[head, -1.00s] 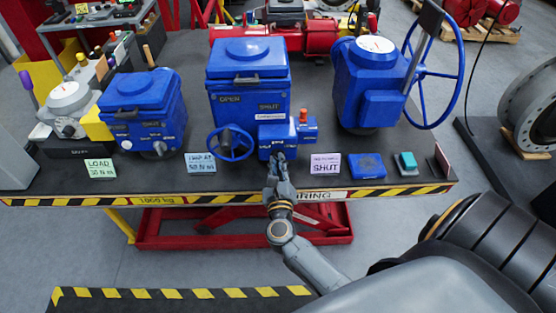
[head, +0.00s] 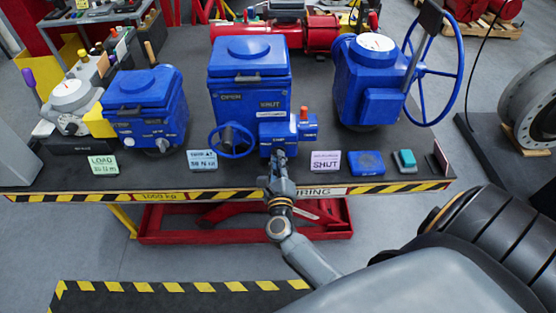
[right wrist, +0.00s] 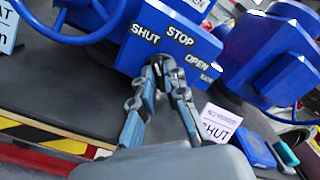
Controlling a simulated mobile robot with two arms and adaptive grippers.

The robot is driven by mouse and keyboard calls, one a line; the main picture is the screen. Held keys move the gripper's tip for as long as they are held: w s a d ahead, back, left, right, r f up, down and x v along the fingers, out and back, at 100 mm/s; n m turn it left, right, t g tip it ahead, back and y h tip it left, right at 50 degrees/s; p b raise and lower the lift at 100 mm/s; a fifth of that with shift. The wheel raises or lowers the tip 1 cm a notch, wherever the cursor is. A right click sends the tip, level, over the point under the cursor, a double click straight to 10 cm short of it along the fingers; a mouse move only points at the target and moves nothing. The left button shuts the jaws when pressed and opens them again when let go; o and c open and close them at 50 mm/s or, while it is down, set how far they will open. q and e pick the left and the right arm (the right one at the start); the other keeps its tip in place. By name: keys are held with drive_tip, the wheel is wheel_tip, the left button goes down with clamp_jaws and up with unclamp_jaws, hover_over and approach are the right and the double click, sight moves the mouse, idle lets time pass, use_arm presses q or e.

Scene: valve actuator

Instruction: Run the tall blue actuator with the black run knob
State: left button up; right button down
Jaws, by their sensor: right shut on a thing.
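The tall blue actuator (head: 248,80) stands in the middle of the bench, with OPEN and SHUT lettering on its front and a blue handwheel (head: 232,142) low on its left. Its small blue control box (right wrist: 196,52) shows the words SHUT, STOP and OPEN in the right wrist view. The black run knob (right wrist: 168,70) is on the face of that box, mostly hidden by the fingers. My right gripper (head: 279,155) is at the front of the box; in the right wrist view its fingertips (right wrist: 167,66) are closed around the knob. My left gripper is not in view.
A shorter blue actuator (head: 146,105) stands to the left, and one with a large handwheel (head: 437,70) to the right. Cards, including the lilac SHUT card (head: 325,162), a blue block (head: 367,163) and a teal-topped item (head: 404,160) line the bench's front edge.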

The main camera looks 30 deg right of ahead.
drive_tip(key=c, duration=1.4)
unclamp_jaws()
drive_tip(key=v, duration=1.2)
drive_tip(key=shift+s, duration=0.1)
